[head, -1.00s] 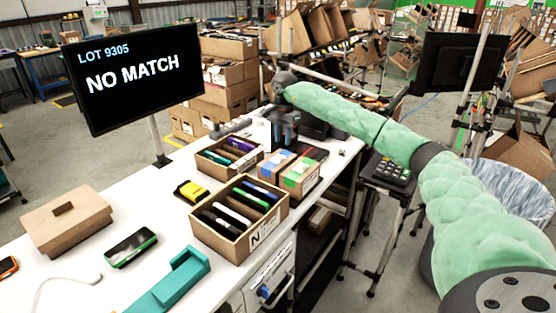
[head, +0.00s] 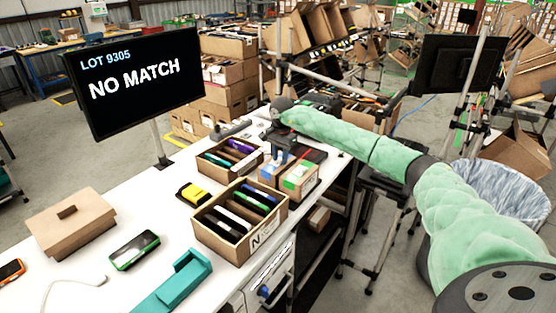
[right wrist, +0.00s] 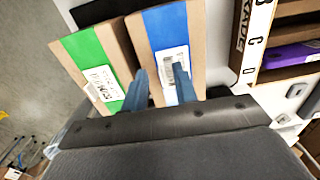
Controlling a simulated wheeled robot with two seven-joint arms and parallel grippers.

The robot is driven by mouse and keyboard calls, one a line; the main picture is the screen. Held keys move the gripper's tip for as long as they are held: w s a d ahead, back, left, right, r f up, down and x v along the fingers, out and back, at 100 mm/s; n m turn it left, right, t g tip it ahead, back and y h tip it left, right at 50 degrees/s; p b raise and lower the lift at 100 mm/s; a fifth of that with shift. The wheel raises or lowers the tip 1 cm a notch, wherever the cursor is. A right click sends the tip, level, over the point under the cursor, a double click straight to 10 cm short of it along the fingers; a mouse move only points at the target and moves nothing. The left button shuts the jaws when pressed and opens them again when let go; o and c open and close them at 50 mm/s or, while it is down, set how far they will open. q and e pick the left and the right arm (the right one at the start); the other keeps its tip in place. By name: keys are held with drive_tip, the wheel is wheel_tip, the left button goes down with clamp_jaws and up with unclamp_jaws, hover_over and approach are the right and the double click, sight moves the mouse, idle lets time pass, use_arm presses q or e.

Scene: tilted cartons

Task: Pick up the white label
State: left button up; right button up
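Two brown cartons stand side by side, one with blue tape (right wrist: 165,28) and one with green tape (right wrist: 88,52) in the right wrist view. A white label (right wrist: 172,58) with dark print is on the blue-taped carton, partly covered by one finger. Another white label (right wrist: 103,83) is on the green-taped carton. My right gripper (right wrist: 162,82) is open, its blue-grey fingers apart over the blue-taped carton; contact cannot be told. In the head view my right gripper (head: 281,152) is just above the cartons. My left gripper is not in view.
A crate of dark and coloured cases (head: 257,232) and a smaller crate (head: 215,169) stand beside the cartons. A yellow device (head: 193,193), a green-edged phone (head: 134,250) and a lidded box (head: 72,229) lie on the white table. The monitor (head: 140,80) reads NO MATCH.

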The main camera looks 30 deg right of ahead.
drive_tip(key=shift+f, duration=0.4)
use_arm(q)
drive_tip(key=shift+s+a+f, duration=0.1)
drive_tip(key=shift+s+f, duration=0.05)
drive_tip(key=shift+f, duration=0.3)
use_arm(e)
clamp_jaws()
drive_tip(key=shift+r, duration=0.1)
drive_tip(key=shift+r, duration=0.1)
